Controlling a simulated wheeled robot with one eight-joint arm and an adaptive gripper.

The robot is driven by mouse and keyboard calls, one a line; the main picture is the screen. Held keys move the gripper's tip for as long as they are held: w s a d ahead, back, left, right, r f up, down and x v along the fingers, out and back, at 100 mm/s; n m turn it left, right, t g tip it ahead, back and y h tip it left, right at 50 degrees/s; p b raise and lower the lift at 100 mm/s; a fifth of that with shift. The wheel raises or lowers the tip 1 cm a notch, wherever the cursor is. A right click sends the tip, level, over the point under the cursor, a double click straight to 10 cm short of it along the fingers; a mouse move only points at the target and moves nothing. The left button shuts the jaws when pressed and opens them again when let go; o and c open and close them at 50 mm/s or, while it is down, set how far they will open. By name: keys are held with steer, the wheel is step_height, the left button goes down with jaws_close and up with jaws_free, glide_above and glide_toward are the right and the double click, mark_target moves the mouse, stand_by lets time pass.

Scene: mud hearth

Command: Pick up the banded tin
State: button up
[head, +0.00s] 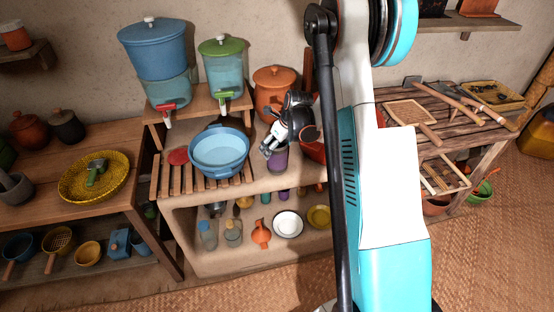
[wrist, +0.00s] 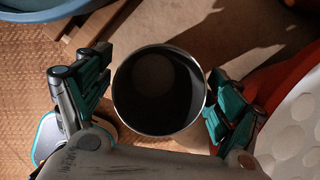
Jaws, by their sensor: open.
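A round, open-topped tin (wrist: 158,92) with a thin pale metal rim and a dark inside sits between my fingers in the wrist view, seen from above. Its outer wall and any bands are hidden there. In the wrist view my gripper (wrist: 158,98) is open, one finger on each side of the rim. I cannot tell whether either finger touches the tin.
A blue basin (head: 219,152) stands close to the left of my gripper. A red bowl (head: 314,151) is close on the right, partly behind my arm. An orange lidded pot (head: 273,88) and two water dispensers (head: 222,68) stand behind. The shelf below holds several bottles and bowls.

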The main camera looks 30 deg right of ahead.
steer(key=c, duration=1.2)
steer(key=shift+r, duration=0.1)
steer(key=shift+c, duration=0.2)
